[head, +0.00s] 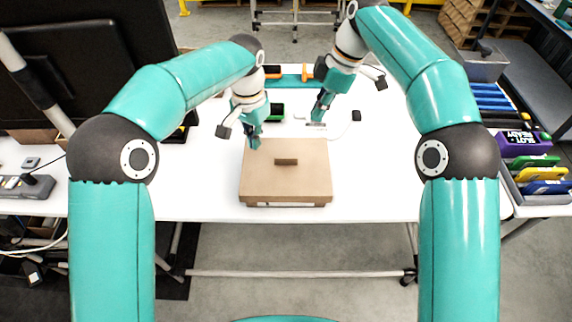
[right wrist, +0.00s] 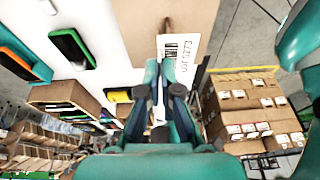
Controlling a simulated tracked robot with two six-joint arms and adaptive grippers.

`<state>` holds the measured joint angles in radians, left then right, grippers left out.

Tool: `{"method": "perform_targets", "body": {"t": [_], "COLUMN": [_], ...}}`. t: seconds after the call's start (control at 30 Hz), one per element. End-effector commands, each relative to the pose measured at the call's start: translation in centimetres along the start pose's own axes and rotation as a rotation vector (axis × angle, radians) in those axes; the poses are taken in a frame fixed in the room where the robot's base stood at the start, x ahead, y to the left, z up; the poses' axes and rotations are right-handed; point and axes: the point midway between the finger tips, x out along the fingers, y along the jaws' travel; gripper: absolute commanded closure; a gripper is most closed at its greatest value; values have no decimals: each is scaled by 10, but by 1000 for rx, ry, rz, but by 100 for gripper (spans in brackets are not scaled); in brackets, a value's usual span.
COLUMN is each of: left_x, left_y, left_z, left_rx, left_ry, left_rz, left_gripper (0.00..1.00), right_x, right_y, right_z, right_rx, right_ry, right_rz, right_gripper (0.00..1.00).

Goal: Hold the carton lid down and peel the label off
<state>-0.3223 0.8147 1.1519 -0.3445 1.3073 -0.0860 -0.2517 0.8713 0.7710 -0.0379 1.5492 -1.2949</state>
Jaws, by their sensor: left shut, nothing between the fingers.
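My right gripper (head: 318,120) is behind the carton, above the table and apart from the lid. The white label (right wrist: 180,47), with a barcode and printed figures, is at its fingertips in the right wrist view; the fingers are close together on it. It shows only as a small pale patch in the head view. The carton's far side is hidden there.
A dark screen (head: 85,55) stands at the left. A green-edged dark item (head: 277,110) and a small black item (head: 356,115) lie behind the carton. The white table (head: 385,180) is clear to its right.

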Motion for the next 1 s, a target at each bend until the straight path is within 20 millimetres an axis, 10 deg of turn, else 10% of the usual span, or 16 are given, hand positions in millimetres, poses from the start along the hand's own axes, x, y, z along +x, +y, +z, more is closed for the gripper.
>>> {"method": "perform_targets", "body": {"t": [0.43, 1.0], "left_x": [-85, -110], "left_y": [0, 0], "left_z": [-2, -1], "left_rx": [0, 1], "left_ry": [6, 1], "left_rz": [1, 1], "left_gripper": [100, 100], "right_x": [0, 0], "right_y": [0, 0], "right_z": [0, 0], "right_rx": [0, 0], "right_ry": [0, 0], "right_rz": [0, 0], "right_gripper": [100, 100]}}
